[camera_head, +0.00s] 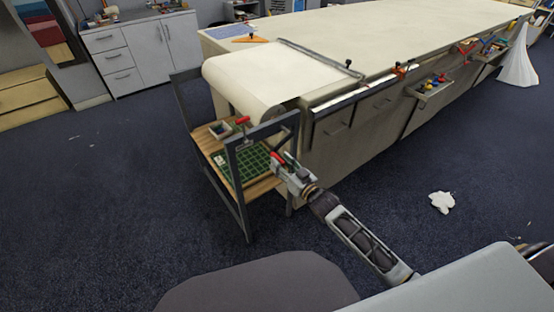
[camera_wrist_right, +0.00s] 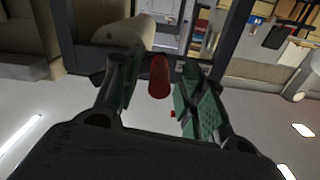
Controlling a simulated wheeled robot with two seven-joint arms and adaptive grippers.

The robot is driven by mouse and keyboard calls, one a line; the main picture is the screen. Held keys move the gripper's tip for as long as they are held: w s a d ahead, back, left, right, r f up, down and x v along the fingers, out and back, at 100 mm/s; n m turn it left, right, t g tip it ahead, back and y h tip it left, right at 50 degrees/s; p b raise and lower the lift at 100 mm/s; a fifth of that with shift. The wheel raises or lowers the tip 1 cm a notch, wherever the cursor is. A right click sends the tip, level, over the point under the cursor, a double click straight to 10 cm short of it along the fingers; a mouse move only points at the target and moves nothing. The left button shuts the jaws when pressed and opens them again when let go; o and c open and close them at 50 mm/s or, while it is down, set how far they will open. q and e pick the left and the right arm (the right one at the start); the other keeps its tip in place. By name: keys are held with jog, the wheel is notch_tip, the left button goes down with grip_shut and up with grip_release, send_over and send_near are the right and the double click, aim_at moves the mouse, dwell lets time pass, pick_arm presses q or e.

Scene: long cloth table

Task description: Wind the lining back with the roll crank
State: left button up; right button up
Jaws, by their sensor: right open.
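The cream lining roll (camera_head: 238,88) sits in a dark metal frame (camera_head: 240,195) at the near end of the long table. Its sheet (camera_head: 290,66) lies over the table end up to a dark bar. A red crank handle (camera_head: 277,155) shows beside the frame's front right side, at my right gripper (camera_head: 281,162). In the right wrist view the red handle (camera_wrist_right: 159,76) stands between the two fingers of my right gripper (camera_wrist_right: 155,85). The fingers are spread, with gaps beside the handle; whether either touches it I cannot tell. My left gripper is not in view.
A red T-shaped knob (camera_head: 243,120) sits on the frame's upper rail. Below the roll, a wooden shelf (camera_head: 262,186) holds a green cutting mat (camera_head: 240,163) and a small tray (camera_head: 220,130). Open drawers (camera_head: 432,90) jut from the table's side. The floor in front is mostly clear.

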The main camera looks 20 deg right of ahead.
aim_at(272, 154)
jog(key=shift+x, duration=1.55)
grip_shut()
